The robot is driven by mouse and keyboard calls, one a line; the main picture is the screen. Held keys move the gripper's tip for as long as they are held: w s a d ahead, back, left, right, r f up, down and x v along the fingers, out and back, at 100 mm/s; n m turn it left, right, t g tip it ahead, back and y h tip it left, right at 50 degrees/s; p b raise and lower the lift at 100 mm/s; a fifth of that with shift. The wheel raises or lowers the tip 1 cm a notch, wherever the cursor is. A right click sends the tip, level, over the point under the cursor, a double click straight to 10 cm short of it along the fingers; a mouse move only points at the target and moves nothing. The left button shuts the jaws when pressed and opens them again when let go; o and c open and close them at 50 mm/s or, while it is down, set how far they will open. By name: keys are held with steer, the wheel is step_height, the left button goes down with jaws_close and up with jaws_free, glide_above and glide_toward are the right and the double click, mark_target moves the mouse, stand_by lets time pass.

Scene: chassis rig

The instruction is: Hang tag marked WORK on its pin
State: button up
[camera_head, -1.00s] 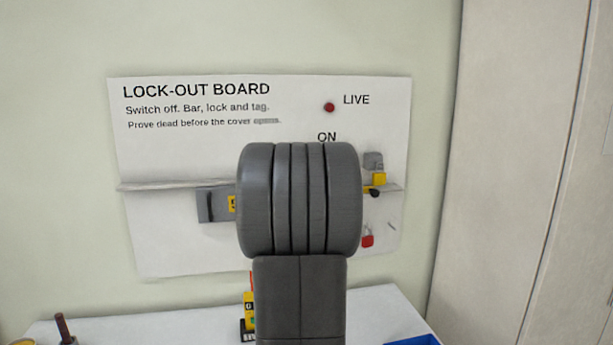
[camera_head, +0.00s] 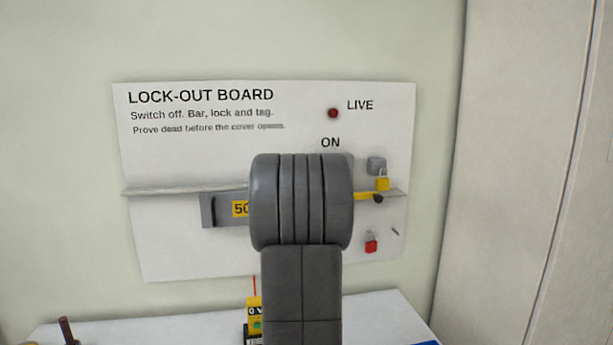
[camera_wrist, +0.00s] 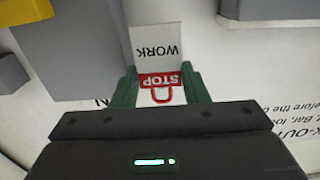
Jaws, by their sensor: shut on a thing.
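In the wrist view my gripper (camera_wrist: 162,84) is shut on a white tag (camera_wrist: 155,42). In the head view my arm hides the gripper and the tag. The lock-out board (camera_head: 180,250) is on the wall. A small thin pin (camera_head: 395,231) juts from its lower right, beside a red padlock (camera_head: 371,245); I cannot tell if it is the tag's pin.
A yellow padlock (camera_head: 382,184) and a yellow bar with a black knob (camera_head: 378,198) are at the board's right. A grey body (camera_wrist: 70,45) stands close in the wrist view. A yellow tester (camera_head: 254,318) is on the white bench (camera_head: 375,312).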

steer(key=s+d, duration=0.1)
steer(key=s, duration=0.5)
steer(key=shift+r+b, duration=0.2)
steer(key=shift+b, duration=0.15)
stand_by(1.5)
steer(key=shift+f, duration=0.1)
stand_by(0.6)
